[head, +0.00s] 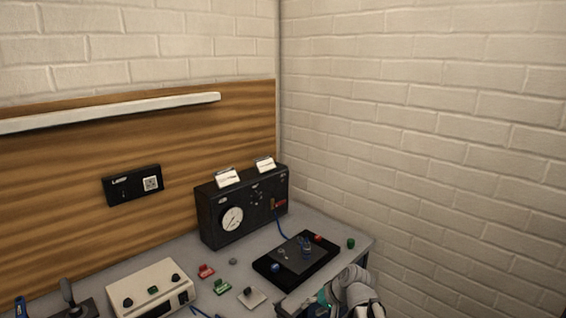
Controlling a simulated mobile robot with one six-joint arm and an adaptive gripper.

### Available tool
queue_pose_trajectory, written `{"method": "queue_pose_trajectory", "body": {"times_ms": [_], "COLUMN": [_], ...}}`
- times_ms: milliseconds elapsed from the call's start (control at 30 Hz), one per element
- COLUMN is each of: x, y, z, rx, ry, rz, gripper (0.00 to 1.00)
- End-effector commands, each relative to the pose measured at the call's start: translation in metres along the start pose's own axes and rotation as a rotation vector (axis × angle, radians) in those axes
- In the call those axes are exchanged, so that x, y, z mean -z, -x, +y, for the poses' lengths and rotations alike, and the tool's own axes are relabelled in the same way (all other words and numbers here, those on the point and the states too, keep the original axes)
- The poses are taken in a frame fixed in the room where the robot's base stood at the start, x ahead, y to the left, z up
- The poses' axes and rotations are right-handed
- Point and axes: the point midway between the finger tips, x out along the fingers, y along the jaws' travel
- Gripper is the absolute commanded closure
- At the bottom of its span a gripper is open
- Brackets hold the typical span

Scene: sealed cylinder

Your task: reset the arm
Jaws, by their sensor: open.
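Part of my own arm (352,291), pale grey with a teal patch, shows at the bottom edge, right of centre, in front of the bench's right end. It is cut off by the frame. I cannot make out my gripper or its fingers in the head view. No object can be seen held.
The grey bench (233,285) holds a black gauge box (243,205), a black board with a blue cable (297,258), a cream control box (150,289) and small red and green pieces. Brick wall closes the right.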

Motion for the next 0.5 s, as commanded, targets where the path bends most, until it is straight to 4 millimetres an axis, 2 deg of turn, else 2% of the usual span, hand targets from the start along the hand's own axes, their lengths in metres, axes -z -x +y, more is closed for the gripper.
{"method": "queue_pose_trajectory", "body": {"times_ms": [33,200,400,500], "x": [-0.011,-0.041,-0.066,-0.073], "y": [0.001,0.008,0.024,0.03], "z": [0.009,0.043,0.075,0.084], "rx": [-0.055,-0.261,-0.466,-0.53], "ry": [0.018,0.07,0.102,0.108], "rz": [-0.028,-0.125,-0.214,-0.241], "gripper": [0.44,0.44,0.44,0.44]}}
